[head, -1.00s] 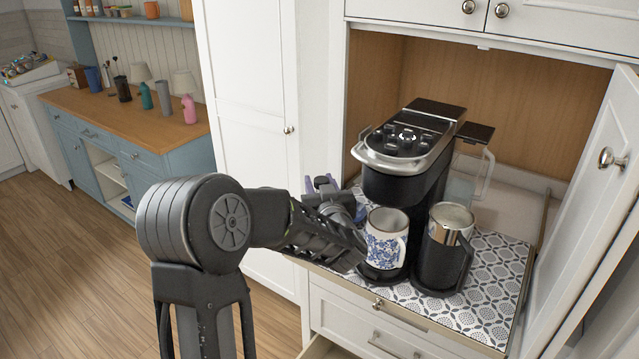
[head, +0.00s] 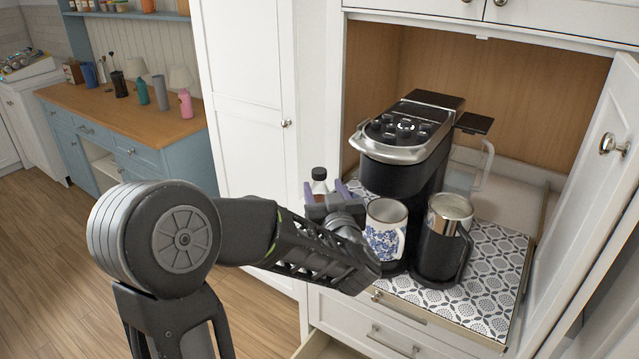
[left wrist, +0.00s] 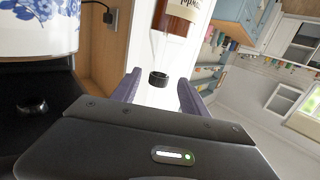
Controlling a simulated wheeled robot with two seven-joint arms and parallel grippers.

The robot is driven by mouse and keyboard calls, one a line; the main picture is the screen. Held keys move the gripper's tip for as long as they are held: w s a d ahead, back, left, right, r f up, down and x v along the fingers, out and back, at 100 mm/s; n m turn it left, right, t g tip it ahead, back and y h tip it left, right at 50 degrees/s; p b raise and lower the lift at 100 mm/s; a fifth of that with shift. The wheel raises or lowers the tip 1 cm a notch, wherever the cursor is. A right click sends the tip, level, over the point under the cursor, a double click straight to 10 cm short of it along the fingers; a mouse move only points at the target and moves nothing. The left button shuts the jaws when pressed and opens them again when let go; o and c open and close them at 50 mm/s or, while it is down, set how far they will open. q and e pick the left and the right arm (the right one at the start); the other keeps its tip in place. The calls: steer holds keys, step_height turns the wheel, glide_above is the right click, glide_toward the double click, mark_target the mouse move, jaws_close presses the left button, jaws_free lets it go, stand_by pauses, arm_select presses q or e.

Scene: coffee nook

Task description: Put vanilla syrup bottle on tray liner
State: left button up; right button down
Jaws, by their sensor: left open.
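The syrup bottle (head: 319,187), with a black cap and brown content, shows upright behind my left gripper in the head view; its lower part is hidden. In the left wrist view its clear neck and labelled brown body (left wrist: 178,18) lie ahead, with the black cap (left wrist: 157,79) between the finger lines. My left gripper (head: 323,195) is open, its purple fingers either side of the bottle; I cannot tell if they touch it. The tray liner (head: 487,285), grey and white patterned, lies under the coffee machine. My right gripper is not in view.
The black coffee machine (head: 405,150) stands on the liner, with a blue-and-white mug (head: 384,238) and a steel-topped black canister (head: 446,245) close beside my gripper. The open cabinet door (head: 590,190) bounds the right. Liner at front right is clear.

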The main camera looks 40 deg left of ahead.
arm_select(q)
steer(key=shift+v, duration=2.15)
